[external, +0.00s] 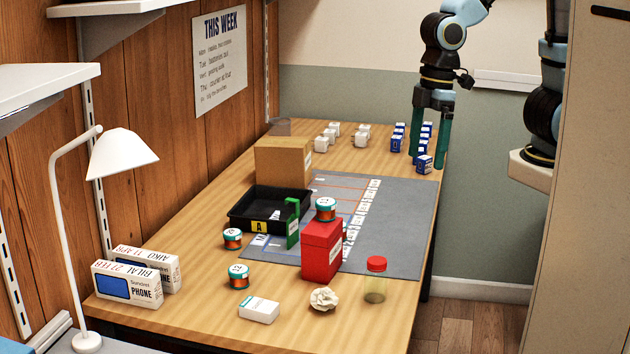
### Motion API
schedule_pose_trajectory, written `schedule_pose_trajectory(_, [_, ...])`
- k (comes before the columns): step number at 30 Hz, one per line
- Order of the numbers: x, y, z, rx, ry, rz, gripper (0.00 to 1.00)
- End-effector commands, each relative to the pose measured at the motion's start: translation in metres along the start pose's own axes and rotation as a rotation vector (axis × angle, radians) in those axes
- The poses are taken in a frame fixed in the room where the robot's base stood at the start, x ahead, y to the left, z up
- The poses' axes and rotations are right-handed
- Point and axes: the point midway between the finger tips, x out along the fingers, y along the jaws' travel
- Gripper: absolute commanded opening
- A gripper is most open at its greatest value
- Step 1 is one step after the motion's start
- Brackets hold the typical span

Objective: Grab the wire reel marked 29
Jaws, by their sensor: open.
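Three wire reels with copper-coloured wire and teal-and-white tops are in view. A second reel (238,276) stands nearer the front. A third reel (326,209) sits on top of the red box (321,250). Their numbers are too small to read surely, so I cannot tell which is marked 29. My gripper (429,158) is open, with its long green fingers pointing down at the far right of the table, near the small blue boxes and well away from all three reels. I see nothing held.
A black tray (242,226) with a green upright piece stands before a cardboard box (281,162). A grey mat (400,235) lies to the right. Phone boxes (128,284), a white box (259,310), crumpled paper (324,299) and a red-lidded jar (376,280) are near the front.

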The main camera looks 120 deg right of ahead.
Motion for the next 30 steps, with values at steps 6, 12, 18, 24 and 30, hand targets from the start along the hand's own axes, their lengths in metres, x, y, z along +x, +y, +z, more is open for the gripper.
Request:
schedule_pose_trajectory(6, [0.015, 0.019, -0.05, -0.011, 0.005, -0.054, 0.93])
schedule_pose_trajectory(12, [0.031, 0.053, -0.115, -0.045, 0.039, -0.15, 0.93])
schedule_pose_trajectory(18, [0.047, 0.126, -0.195, -0.129, 0.163, -0.308, 0.93])
schedule_pose_trajectory(24, [0.049, 0.224, -0.243, -0.259, 0.387, -0.433, 0.93])
schedule_pose_trajectory(30, [0.036, 0.307, -0.248, -0.384, 0.604, -0.465, 0.93])
